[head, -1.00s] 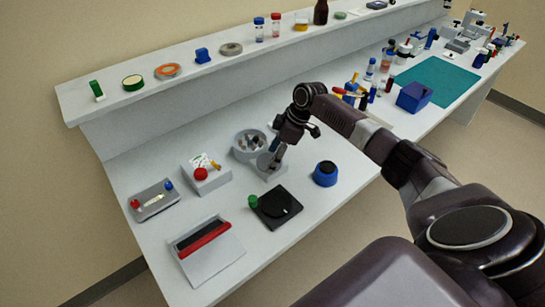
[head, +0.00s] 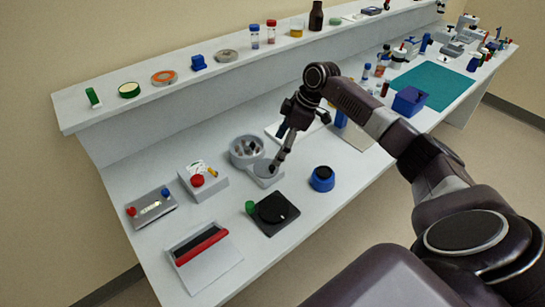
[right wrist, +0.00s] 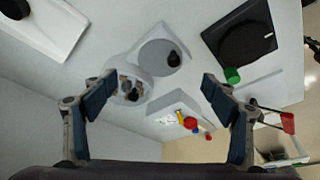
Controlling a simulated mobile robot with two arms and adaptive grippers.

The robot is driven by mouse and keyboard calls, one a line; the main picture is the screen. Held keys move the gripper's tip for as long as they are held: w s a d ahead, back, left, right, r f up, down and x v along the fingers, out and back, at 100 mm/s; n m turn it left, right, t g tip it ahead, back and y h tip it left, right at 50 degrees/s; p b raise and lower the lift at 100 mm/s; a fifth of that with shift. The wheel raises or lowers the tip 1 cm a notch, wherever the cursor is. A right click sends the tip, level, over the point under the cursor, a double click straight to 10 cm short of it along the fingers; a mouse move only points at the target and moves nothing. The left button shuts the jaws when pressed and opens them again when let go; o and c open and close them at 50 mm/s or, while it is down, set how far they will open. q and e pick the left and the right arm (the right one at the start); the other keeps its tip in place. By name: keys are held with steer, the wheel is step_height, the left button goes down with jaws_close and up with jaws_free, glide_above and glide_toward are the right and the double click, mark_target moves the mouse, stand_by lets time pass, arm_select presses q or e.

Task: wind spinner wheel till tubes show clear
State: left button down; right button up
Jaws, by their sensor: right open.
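The spinner is a grey unit with a round bowl (head: 248,150) and a flat hand wheel (head: 263,172) at its front right. Grey and dark pieces show inside the bowl, but the tubes' contents are too small to judge. In the right wrist view the bowl (right wrist: 131,86), the wheel (right wrist: 153,58) and its dark knob (right wrist: 174,58) lie beyond the fingers. My right gripper (head: 275,165) points down over the wheel. In the wrist view its fingers (right wrist: 160,80) are wide apart with nothing between them. My left gripper is out of view.
A box with a red button (head: 205,184) stands left of the spinner. A black plate with a dial and green knob (head: 274,213) and a blue round pot (head: 322,178) stand in front. A raised shelf (head: 180,92) runs along the back.

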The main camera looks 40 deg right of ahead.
steer(key=v, duration=0.4)
stand_by(0.8)
